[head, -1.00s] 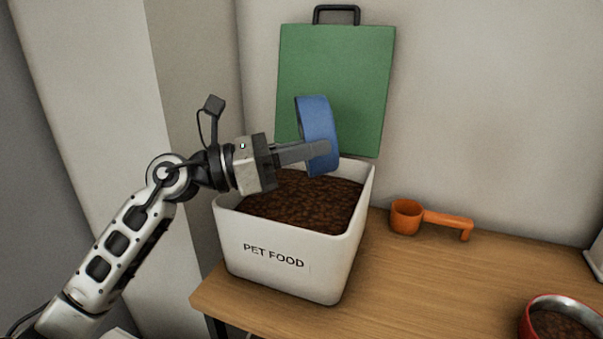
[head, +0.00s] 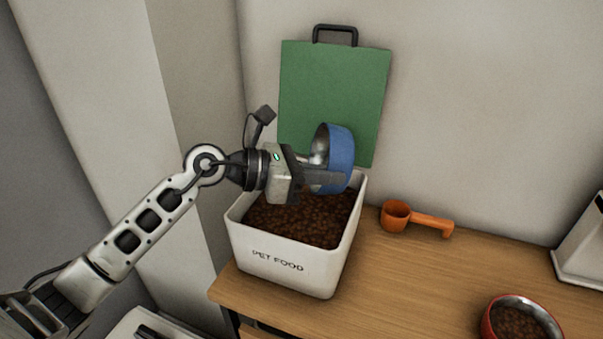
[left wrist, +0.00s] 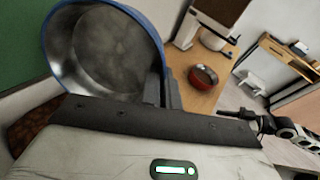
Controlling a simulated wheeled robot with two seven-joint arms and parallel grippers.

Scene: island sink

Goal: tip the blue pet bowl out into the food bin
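The blue pet bowl (head: 342,160) is held on its side above the back of the food bin, its opening facing left. Its metal inside (left wrist: 105,50) looks empty in the left wrist view. My left gripper (head: 332,180) is shut on the bowl's wall; the fingers show beside the rim in the left wrist view (left wrist: 165,88). The white food bin (head: 285,272), marked PET FOOD, stands open on the counter with brown kibble (head: 295,220) inside. A dark gripper on another arm, apparently my right, shows small in the left wrist view (left wrist: 235,114); its fingers are unclear.
An orange scoop (head: 398,216) lies right of the bin. A red bowl of kibble (head: 490,325) is at the front right. The wooden counter (head: 400,280) between them is clear.

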